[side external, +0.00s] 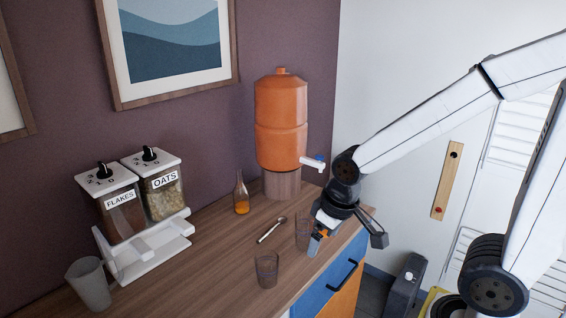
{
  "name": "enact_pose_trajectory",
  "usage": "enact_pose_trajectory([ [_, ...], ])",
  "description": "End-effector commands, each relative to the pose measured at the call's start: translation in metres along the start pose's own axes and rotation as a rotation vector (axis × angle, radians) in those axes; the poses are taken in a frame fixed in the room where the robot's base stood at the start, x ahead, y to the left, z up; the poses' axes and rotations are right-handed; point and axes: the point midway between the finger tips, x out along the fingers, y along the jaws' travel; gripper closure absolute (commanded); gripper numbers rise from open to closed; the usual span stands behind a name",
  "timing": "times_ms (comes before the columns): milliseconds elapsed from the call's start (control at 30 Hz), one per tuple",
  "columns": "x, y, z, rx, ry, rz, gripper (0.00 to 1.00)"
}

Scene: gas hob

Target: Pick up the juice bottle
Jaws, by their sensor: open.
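The juice bottle (241,197) is a small clear carafe with a narrow neck and orange juice in its lower part. It stands upright on the wooden counter, near the wall and left of the orange dispenser. My gripper (347,239) is at the counter's right end, to the right of the bottle and well apart from it. Its fingers are spread and point downward. I see nothing held between them.
A glass (302,236) stands close to the gripper, partly hidden. Another glass (266,270) is nearer the front edge. A spoon (271,230) lies between bottle and glasses. An orange dispenser (281,120), a cereal dispenser (140,250) and a grey cup (88,285) flank the counter.

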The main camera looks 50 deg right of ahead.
Motion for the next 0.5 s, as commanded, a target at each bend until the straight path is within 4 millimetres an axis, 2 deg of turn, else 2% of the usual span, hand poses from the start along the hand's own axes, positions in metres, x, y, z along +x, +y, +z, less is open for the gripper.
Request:
enact_pose_trajectory([
  [267,0.004,0.017,-0.036,0.016,0.082,0.047,0.0],
  [500,0.007,0.038,-0.083,0.03,0.194,0.096,0.0],
])
